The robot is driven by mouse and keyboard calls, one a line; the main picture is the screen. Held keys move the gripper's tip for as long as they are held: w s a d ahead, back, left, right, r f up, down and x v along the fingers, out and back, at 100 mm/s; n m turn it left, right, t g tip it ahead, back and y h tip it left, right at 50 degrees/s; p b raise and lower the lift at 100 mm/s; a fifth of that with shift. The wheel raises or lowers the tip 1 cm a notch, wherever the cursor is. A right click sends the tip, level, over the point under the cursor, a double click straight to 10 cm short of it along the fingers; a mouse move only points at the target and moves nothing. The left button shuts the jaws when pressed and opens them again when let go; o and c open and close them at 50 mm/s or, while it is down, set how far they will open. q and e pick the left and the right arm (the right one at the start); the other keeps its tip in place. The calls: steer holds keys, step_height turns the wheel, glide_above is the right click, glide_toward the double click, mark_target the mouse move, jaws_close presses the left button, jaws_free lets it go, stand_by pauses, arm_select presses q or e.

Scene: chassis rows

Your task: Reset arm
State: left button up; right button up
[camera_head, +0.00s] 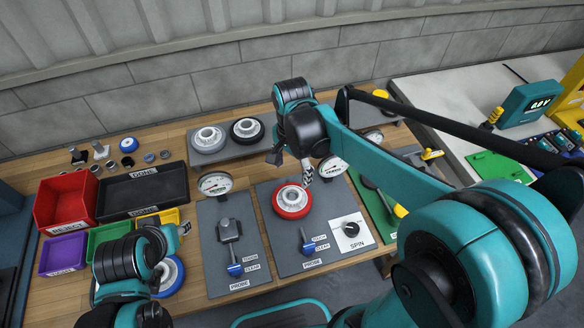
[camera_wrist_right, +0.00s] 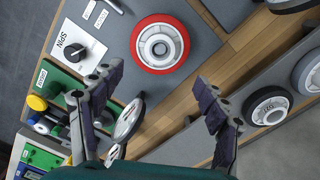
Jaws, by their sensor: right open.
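My right arm reaches in from the right in the head view. Its right gripper (camera_head: 291,164) hangs above the back of the middle station, behind the red-rimmed wheel (camera_head: 292,201). In the right wrist view the right gripper (camera_wrist_right: 158,106) has its fingers wide apart, with nothing held. The red-rimmed wheel (camera_wrist_right: 160,44) lies beyond the fingertips, apart from them. My left arm is folded at the lower left in the head view. Its gripper end (camera_head: 182,230) is small and partly hidden, so its fingers cannot be made out.
A dial gauge (camera_head: 215,184) stands left of the right gripper, another (camera_head: 332,167) close to its right. A grey plate (camera_head: 226,146) with two wheels is behind. Red (camera_head: 66,204) and black (camera_head: 142,190) bins are at left. A blue wheel (camera_head: 171,276) is beside my left arm.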

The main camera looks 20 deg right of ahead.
steer(key=shift+r, duration=0.35)
stand_by(0.3)
steer(key=s+d+n+t, duration=0.2)
steer(key=s+n+t, duration=0.1)
steer(key=s+n, duration=0.2)
steer(key=s+d+r+n+t, duration=0.1)
steer(key=s+d+n+t, duration=0.1)
steer(key=s+n+t, duration=0.2)
steer(key=shift+s+d+n, duration=0.35)
steer(key=shift+s+n, duration=0.3)
steer(key=shift+n, duration=0.75)
steer(key=shift+r, duration=0.1)
stand_by(0.9)
